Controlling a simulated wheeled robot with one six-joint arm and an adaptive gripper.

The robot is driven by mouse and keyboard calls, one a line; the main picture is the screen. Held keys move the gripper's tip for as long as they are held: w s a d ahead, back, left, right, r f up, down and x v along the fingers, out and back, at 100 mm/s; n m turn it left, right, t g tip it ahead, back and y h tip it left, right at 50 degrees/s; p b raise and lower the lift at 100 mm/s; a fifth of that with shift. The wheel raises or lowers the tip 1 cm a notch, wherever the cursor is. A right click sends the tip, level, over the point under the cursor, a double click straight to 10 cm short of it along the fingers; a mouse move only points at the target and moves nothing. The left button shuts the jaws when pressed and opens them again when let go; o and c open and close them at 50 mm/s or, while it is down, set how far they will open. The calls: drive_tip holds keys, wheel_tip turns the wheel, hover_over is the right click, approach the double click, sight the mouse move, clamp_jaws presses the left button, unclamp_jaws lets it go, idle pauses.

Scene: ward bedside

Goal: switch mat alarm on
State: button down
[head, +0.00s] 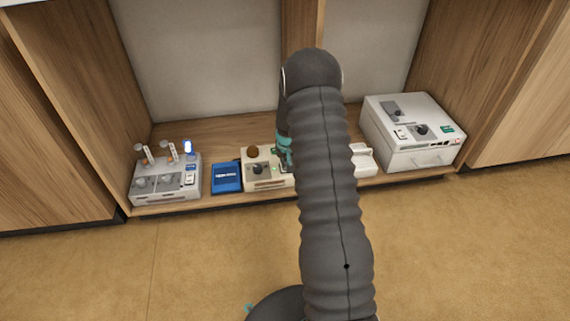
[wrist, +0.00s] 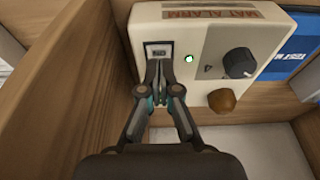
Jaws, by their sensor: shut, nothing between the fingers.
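The mat alarm (wrist: 226,50) is a cream box with a red-lettered label, seen close up in the wrist view. It also shows in the head view (head: 262,181), partly hidden by my arm. On its face are a small rocker switch (wrist: 159,50), a green lamp (wrist: 189,59) that is lit, a dark dial (wrist: 239,63) and a brown round button (wrist: 222,101). My gripper (wrist: 160,68) is shut and empty, its fingertips right at the lower edge of the switch. I cannot tell whether they touch. The fingers hide part of the face below the switch.
On the same wooden shelf (head: 200,210) stand a blue box (head: 226,178), a grey device with knobs (head: 165,185) at the left and a white device (head: 412,135) at the right. A wooden panel (wrist: 80,85) stands close beside my gripper.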

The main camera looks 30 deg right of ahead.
drive_tip(key=s+p+v, duration=0.1)
drive_tip(key=s+v, duration=0.1)
drive_tip(key=v, duration=1)
drive_tip(key=shift+a, duration=0.25)
drive_tip(key=s+a+g, duration=0.2)
drive_tip(key=s+a, duration=0.1)
drive_tip(key=s, duration=0.5)
drive_tip(key=s+a+r+n+t+p, duration=0.1)
drive_tip(key=s+a+r, duration=0.4)
drive_tip(key=s+r, duration=0.3)
drive_tip(key=s+a+r+n+t+p, duration=0.1)
drive_tip(key=s+a+r, duration=0.4)
drive_tip(key=r, duration=0.8)
drive_tip(key=s+a+r+n+t+p, duration=0.1)
drive_tip(key=s+a+r+t+p, duration=0.2)
drive_tip(key=s+r, duration=0.8)
drive_tip(key=shift+s+a+y, duration=0.4)
drive_tip(key=shift+a, duration=0.6)
